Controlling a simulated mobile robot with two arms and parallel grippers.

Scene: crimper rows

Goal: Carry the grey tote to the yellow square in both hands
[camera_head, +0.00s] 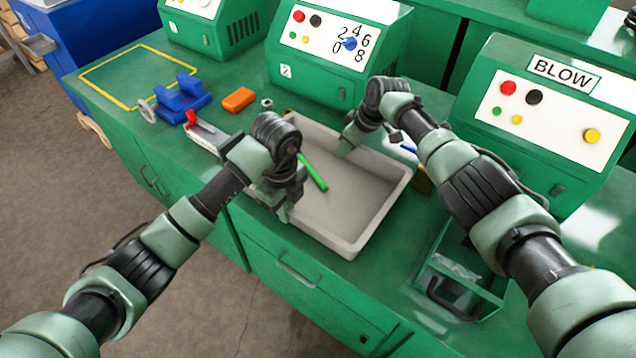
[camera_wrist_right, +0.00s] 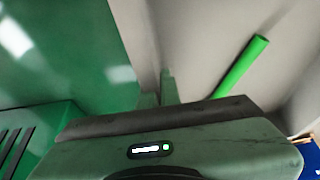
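The grey tote (camera_head: 375,222) sits on the green bench, with a green stick (camera_head: 314,172) inside it. The stick also shows in the right wrist view (camera_wrist_right: 242,66). The yellow square (camera_head: 103,99) is an outline at the bench's far left end. My right gripper (camera_head: 346,146) is at the far wall. In the right wrist view its fingers (camera_wrist_right: 159,90) stand close together with the tote's wall between them.
A blue block-like fixture (camera_head: 182,99), an orange block (camera_head: 238,99) and a red-and-grey tool (camera_head: 205,135) lie between tote and square. Green machines stand along the back, one labelled BLOW (camera_head: 545,120). An open green bin (camera_head: 455,285) is at the right.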

